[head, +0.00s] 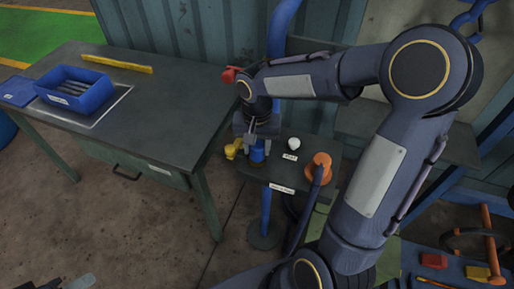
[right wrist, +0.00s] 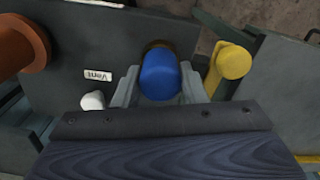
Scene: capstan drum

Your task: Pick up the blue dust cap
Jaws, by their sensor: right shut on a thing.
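The blue dust cap (head: 258,151) is at the small dark shelf (head: 318,186) in the middle of the head view. It also shows in the right wrist view (right wrist: 160,75), between the fingers. My right gripper (head: 255,138) reaches down from above and is shut on the cap. In the right wrist view my right gripper (right wrist: 158,90) has one finger on each side of the cap. A dark brownish ring shows just beyond the cap; I cannot tell whether the cap touches it. My left gripper is not clearly in view.
Close to the cap stand a yellow fitting (head: 233,149), a white knob (head: 294,144) by a "Vent" label (right wrist: 98,75), and an orange flanged part (head: 319,165). A workbench (head: 165,105) with a blue bin (head: 75,91) is at left. A blue pole rises behind the shelf.

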